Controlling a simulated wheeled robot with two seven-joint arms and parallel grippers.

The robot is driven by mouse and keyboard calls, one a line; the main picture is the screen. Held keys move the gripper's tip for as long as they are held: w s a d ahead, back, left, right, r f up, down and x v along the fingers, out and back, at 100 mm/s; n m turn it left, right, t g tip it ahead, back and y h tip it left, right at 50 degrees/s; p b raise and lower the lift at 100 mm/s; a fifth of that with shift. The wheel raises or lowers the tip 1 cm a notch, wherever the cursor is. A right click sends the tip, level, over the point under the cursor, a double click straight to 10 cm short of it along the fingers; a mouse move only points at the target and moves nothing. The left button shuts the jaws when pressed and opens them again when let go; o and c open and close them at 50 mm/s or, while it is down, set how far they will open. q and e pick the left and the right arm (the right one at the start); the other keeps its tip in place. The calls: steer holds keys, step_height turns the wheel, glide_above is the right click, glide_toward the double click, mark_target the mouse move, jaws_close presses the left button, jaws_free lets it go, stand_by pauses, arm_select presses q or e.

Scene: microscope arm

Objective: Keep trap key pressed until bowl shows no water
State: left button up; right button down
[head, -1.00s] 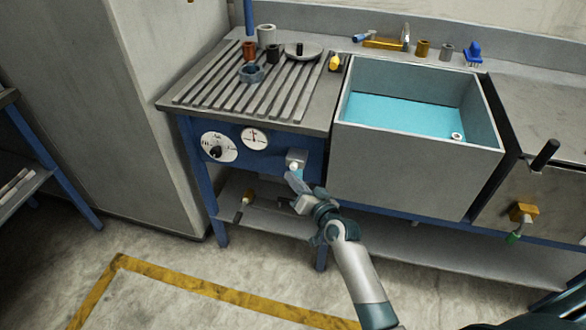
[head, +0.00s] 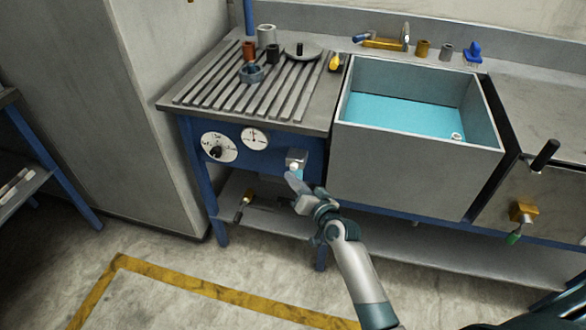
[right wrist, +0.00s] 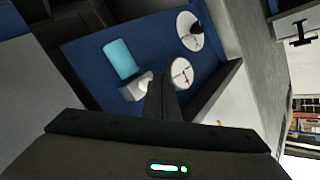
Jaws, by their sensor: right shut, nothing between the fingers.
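A pale metal block (head: 297,158) sits on the blue panel under the slatted counter. In the right wrist view it shows beside a cyan bowl (right wrist: 121,60), which looks cyan along its visible length; I take these as the trap. No separate key can be made out. My left gripper is not in view.
A knob dial (head: 219,147) and a gauge (head: 254,138) are left of the block. A sink (head: 415,175) with blue water stands to the right. A shelf (head: 275,215) with a brass valve (head: 248,195) lies below. The floor in front is open.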

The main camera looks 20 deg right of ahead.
steer(key=shift+w+d, duration=0.5)
steer(key=shift+w, duration=0.3)
stand_by(1.5)
stand_by(1.1)
steer(key=shift+s+a+p, duration=0.35)
steer(key=shift+s+a, duration=0.15)
steer(key=shift+s, duration=0.3)
steer(key=s+a, duration=0.1)
steer(key=s+a+p, duration=0.1)
steer(key=s+p, duration=0.1)
steer(key=s, duration=0.1)
steer(key=shift+s+a, duration=0.1)
steer(key=shift+a, duration=0.3)
stand_by(0.3)
stand_by(0.4)
